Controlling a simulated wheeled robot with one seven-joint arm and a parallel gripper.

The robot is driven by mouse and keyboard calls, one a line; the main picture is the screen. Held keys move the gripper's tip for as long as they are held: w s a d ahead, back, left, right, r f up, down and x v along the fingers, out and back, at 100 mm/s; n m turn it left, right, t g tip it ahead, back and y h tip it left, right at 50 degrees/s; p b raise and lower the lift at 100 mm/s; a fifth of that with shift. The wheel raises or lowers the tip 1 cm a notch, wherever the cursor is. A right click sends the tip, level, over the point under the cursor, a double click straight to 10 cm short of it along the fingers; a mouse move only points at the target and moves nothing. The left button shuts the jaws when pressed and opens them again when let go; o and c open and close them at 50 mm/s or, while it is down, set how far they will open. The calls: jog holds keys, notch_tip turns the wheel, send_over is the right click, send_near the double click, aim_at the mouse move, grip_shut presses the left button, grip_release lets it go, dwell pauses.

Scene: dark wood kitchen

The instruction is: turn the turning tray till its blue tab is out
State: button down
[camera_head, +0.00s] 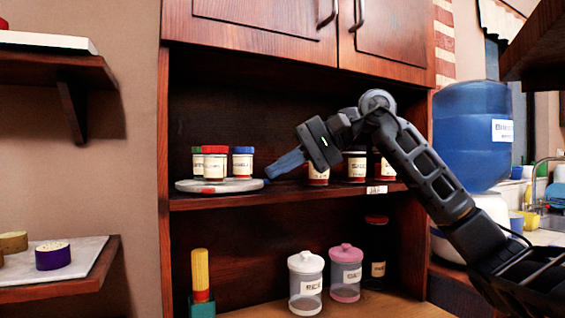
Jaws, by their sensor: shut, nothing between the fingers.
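The turning tray (245,186) is a pale grey round disc on the open cabinet's upper shelf, at the left. Jars with a green, a red (215,163) and a blue lid (242,161) stand on it. A small red mark (208,190) shows on its front rim. I cannot make out a blue tab. My gripper (270,174) comes in from the right with its blue-grey fingers shut and empty. The fingertips are at the tray's right edge in the picture; I cannot tell if they touch it.
More labelled jars (357,167) stand on the same shelf behind and right of my gripper. Below are a white canister (305,285), a pink canister (345,275) and a yellow-and-green object (201,280). The cabinet's left side wall (163,150) is close to the tray.

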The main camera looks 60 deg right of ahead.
jog(key=p, duration=0.1)
send_near(212, 189)
jog(key=x, duration=0.3)
jog(key=d+f+x, duration=0.1)
jog(key=x, duration=0.1)
jog(key=shift+w+a+f, duration=0.15)
jog(key=shift+w, duration=0.05)
jog(key=shift+w+a+f, duration=0.1)
jog(key=shift+w+a, duration=0.15)
jog(key=shift+w, duration=0.25)
